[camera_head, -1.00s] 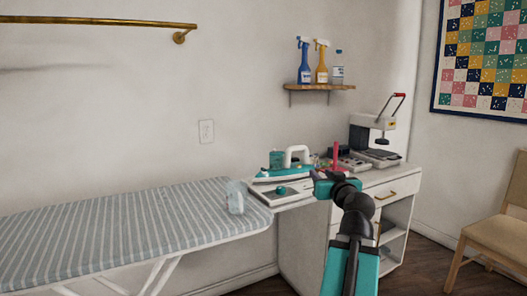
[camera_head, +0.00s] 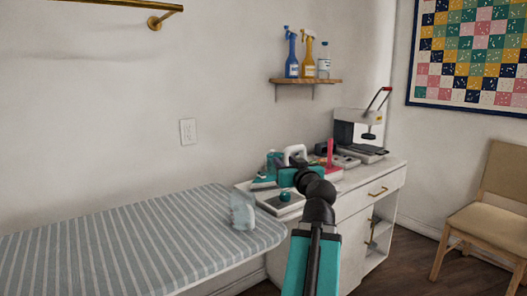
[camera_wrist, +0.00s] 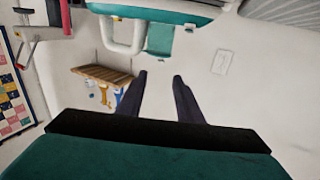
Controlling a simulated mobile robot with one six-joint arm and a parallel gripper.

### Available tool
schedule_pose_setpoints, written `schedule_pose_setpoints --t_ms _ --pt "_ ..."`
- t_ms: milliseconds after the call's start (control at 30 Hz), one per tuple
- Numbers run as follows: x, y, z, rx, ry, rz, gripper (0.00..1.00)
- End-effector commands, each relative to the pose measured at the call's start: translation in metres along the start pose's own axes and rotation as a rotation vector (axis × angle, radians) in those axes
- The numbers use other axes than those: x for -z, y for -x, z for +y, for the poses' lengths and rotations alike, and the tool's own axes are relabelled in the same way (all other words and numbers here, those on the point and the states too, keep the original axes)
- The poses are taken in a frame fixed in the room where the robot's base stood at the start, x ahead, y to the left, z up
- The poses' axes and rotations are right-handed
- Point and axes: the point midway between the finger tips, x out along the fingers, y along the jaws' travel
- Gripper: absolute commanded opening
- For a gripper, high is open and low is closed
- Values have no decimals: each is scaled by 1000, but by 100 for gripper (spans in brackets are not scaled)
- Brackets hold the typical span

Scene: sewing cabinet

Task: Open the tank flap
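In the wrist view, turned upside down, the tank (camera_wrist: 160,39) hangs at the top beside the white handle (camera_wrist: 122,37). I cannot clearly make out the flap or whether it is open. My gripper (camera_wrist: 161,77) is open, with two dark fingers apart and nothing between them. The fingers point towards the tank without visibly touching it. In the head view they are hidden.
A clear cup (camera_head: 242,212) stands on the striped ironing board (camera_head: 130,242). A pink-red upright item (camera_head: 330,152) and a white press with a red handle (camera_head: 360,130) stand right of the iron. A shelf (camera_head: 305,81) holds bottles above. A chair (camera_head: 487,215) is at right.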

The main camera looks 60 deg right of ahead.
Motion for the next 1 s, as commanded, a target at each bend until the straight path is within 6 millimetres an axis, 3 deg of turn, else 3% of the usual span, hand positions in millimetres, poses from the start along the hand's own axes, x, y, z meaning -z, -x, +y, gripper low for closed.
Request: schedule_pose_setpoints --t_ms 533,1000 --pt "1 -3 -2 3 0 -1 33" --pt "3 -30 -3 5 0 -1 33"
